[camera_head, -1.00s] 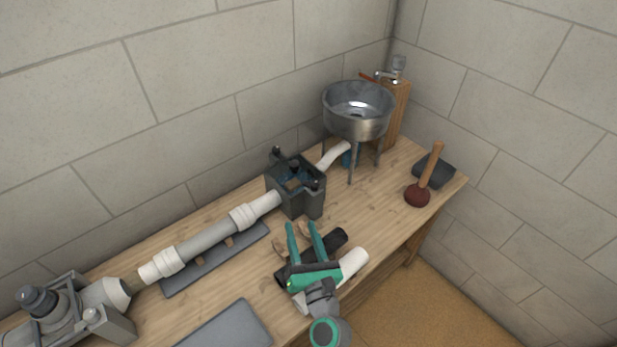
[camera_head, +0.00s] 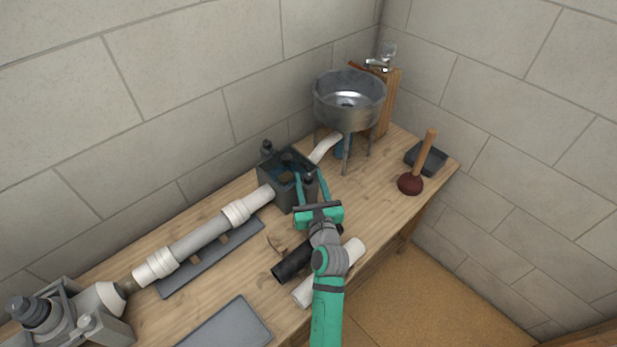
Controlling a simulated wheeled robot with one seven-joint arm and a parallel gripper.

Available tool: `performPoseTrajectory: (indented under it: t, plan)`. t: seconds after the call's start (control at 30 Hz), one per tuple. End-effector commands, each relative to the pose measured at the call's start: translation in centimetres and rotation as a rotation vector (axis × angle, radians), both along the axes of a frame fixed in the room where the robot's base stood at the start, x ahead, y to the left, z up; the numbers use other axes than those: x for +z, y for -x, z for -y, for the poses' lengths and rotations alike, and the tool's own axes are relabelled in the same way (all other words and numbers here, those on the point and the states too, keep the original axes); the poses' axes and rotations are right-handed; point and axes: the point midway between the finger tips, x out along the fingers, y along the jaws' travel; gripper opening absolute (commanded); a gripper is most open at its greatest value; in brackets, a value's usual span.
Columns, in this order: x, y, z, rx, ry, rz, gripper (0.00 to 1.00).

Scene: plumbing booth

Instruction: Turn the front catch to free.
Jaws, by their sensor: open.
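The dark grey box (camera_head: 276,186) stands on the bench with the white pipe running into it from both sides. Black knob-like catches show on its top: one at the back left (camera_head: 266,146), one in the middle (camera_head: 287,157), and the front catch (camera_head: 308,181) at the near right corner. My gripper (camera_head: 310,176) is open, its two green fingers reaching toward the box, one on each side of the front catch in this view. Whether the fingers touch the catch cannot be told. The catch's lower part and the box's near right side are partly hidden by the fingers.
A metal basin (camera_head: 348,102) on legs stands behind the box. A plunger (camera_head: 412,184) is at the right. A black tube (camera_head: 292,264) and a white tube (camera_head: 308,291) lie below my arm. A grey plate (camera_head: 226,328) lies at the front left.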

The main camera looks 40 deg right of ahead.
Motion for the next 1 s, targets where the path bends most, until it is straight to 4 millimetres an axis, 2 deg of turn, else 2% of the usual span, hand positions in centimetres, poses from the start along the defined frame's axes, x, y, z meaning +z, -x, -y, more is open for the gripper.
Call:
performPoseTrajectory:
  t: [0.2, 0.47, 0.5, 0.67, 1.0]
  plan:
    - [0.02, -1.12, 0.53, 0.000, 0.001, 0.000, 0.42]
    - [0.04, -1.22, 0.54, 0.001, 0.000, 0.001, 0.42]
    - [0.04, -1.21, 0.54, 0.001, 0.000, 0.001, 0.37]
    - [0.03, -1.20, 0.52, 0.001, 0.000, 0.001, 0.00]
    - [0.03, -1.22, 0.50, 0.020, -0.002, 0.001, 0.01]
